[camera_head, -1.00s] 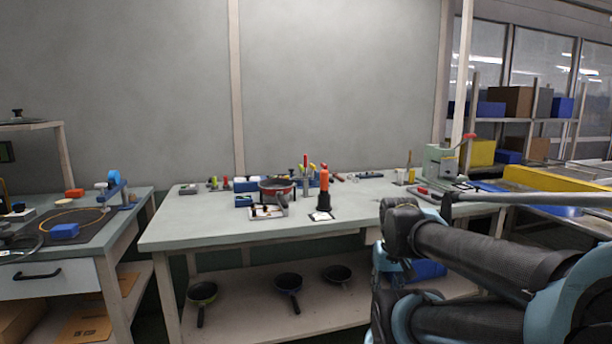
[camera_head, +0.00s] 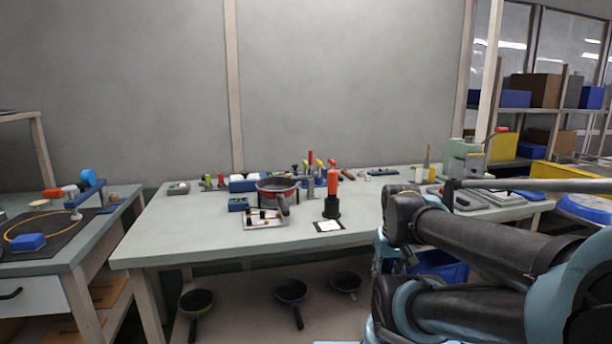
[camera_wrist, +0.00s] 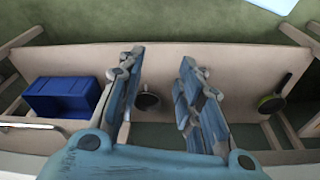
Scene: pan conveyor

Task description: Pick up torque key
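In the head view my arm fills the lower right and the gripper's fingers are not visible.
A green press (camera_head: 465,160) stands at the bench's right end. Several pans and a blue bin (camera_wrist: 60,97) are on the lower shelf. The bench's front is clear.

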